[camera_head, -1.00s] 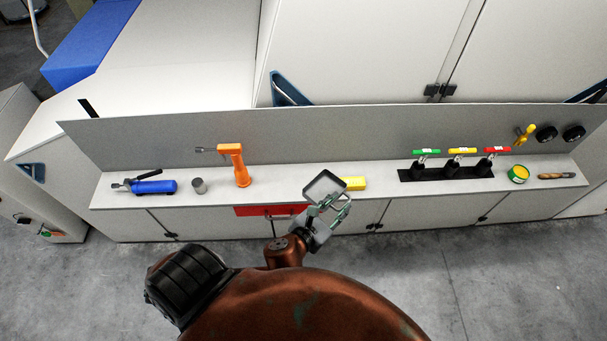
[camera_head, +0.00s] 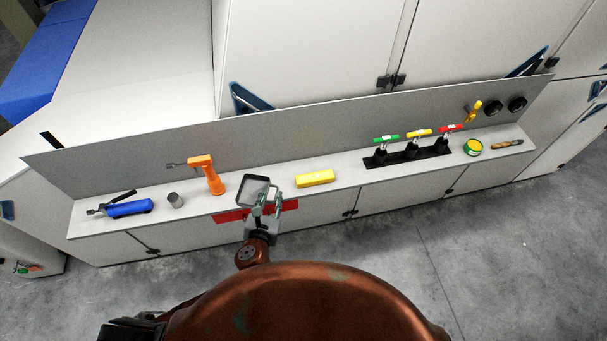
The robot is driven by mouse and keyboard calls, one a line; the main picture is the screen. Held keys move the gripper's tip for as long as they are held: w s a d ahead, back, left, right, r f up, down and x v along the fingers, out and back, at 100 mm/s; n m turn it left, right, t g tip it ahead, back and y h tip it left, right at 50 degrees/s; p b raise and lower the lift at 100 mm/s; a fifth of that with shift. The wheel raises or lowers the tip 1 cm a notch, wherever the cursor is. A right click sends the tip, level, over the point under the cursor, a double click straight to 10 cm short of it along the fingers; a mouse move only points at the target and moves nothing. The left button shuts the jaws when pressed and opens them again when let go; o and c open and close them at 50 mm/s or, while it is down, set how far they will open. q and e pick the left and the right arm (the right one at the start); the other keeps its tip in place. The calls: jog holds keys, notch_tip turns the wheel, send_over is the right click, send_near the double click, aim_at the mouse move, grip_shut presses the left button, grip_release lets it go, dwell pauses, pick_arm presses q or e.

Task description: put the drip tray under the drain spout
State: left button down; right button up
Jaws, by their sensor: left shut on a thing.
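The drip tray (camera_head: 254,188) is a small, square, shallow grey tray with a dark rim. My left gripper (camera_head: 266,204) is shut on its near right side and holds it over the shelf's front part, between the orange tool and the yellow block. I cannot tell its height above the shelf. A small yellow-handled tap (camera_head: 474,110) on the back panel at the far right looks like the drain spout; its outlet is too small to make out. The tray is well to its left. My right gripper is not in view.
The shelf (camera_head: 345,173) holds a blue tool (camera_head: 128,208), grey cup (camera_head: 175,200), orange tool (camera_head: 212,178), yellow block (camera_head: 315,178), coloured-handled valves (camera_head: 413,148), green-yellow tin (camera_head: 473,147) and brown-handled item (camera_head: 507,144). Black knobs (camera_head: 493,108) sit beside the tap. A red panel (camera_head: 228,216) is on the front.

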pick_arm(q)
jog(key=x, duration=0.9)
jog(key=b, duration=0.2)
send_over(282, 189)
notch_tip(282, 189, down, 6)
jog(key=shift+s+a+r, duration=0.1)
jog(key=shift+r, duration=0.1)
jog(key=shift+f, duration=0.15)
jog(key=f, duration=0.2)
jog(key=f+b, duration=0.1)
jog(key=shift+w+f, duration=0.25)
jog(key=shift+r, duration=0.1)
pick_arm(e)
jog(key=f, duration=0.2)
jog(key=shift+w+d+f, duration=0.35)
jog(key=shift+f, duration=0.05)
pick_arm(q)
jog(key=c, duration=1.5)
grip_release()
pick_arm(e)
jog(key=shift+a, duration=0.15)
